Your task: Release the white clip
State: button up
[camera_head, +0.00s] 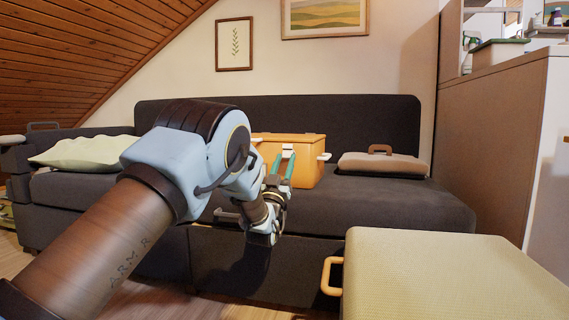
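An orange box (308,172) with a lid stands on the dark sofa seat. A white clip (288,148) is on its front near the lid edge. Another white clip (324,157) sticks out at its right side, and a third (257,140) shows at its left. My gripper (282,160) is in front of the box, its two teal fingers pointing up towards the front clip. The fingers stand apart with a gap between them. The fingertips overlap the clip's lower part in this view; I cannot tell whether they touch it. My arm hides the box's left part.
The dark sofa (400,204) runs behind my arm. A brown case (383,164) lies right of the box and a pale cushion (85,153) lies left. A yellowish padded block (450,275) with an orange handle (331,276) fills the lower right. A cabinet (495,140) stands behind it.

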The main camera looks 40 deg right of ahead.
jog(key=o, duration=0.5)
jog(key=shift+c, duration=0.2)
jog(key=p+v, duration=0.4)
jog(key=v, duration=0.6)
jog(key=shift+s+a+f, duration=0.15)
jog(key=shift+a+f, duration=0.05)
jog(key=shift+f, duration=0.15)
jog(key=shift+p, duration=0.3)
